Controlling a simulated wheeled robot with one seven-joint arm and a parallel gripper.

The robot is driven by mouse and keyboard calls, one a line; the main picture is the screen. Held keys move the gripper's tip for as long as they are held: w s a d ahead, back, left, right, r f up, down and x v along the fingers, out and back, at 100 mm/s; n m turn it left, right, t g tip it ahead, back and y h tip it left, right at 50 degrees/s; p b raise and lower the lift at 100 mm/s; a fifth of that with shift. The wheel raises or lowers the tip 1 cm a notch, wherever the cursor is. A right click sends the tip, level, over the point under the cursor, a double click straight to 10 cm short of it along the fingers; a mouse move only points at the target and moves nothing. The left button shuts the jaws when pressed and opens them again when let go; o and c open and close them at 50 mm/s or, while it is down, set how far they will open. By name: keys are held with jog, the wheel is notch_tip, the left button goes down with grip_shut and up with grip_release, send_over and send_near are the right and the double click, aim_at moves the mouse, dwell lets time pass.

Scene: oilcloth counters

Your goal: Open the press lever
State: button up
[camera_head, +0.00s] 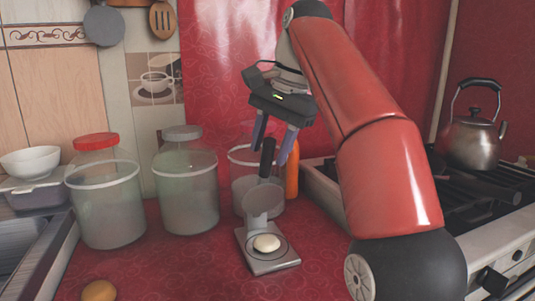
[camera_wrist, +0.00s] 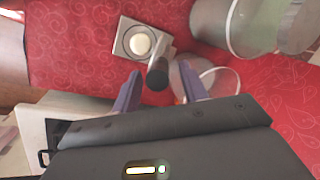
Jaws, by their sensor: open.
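The press (camera_head: 283,264) stands on the red counter, with a pale dough ball (camera_head: 267,243) on its square grey base. Its round grey plate (camera_head: 263,202) is raised and tilted up at the back of the base. A black lever handle (camera_head: 267,158) points up behind that plate. My gripper (camera_head: 273,142) is open above the press, with its purple fingers near the top of the handle. In the wrist view, the handle (camera_wrist: 158,73) shows between the open fingers, just beyond their tips. I cannot tell whether the fingers touch it.
Two large jars (camera_head: 105,210) (camera_head: 187,190) stand left of the press. A clear container (camera_head: 242,165) and an orange bottle (camera_head: 292,172) are close behind it. The stove (camera_head: 325,190) with a kettle (camera_head: 472,140) is on the right. The counter in front of the press is clear.

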jog(key=s+d, duration=0.5)
jog(key=d, duration=0.5)
jog(key=shift+s+d, duration=0.25)
jog(key=shift+d, duration=0.05)
jog(key=shift+c, duration=0.2)
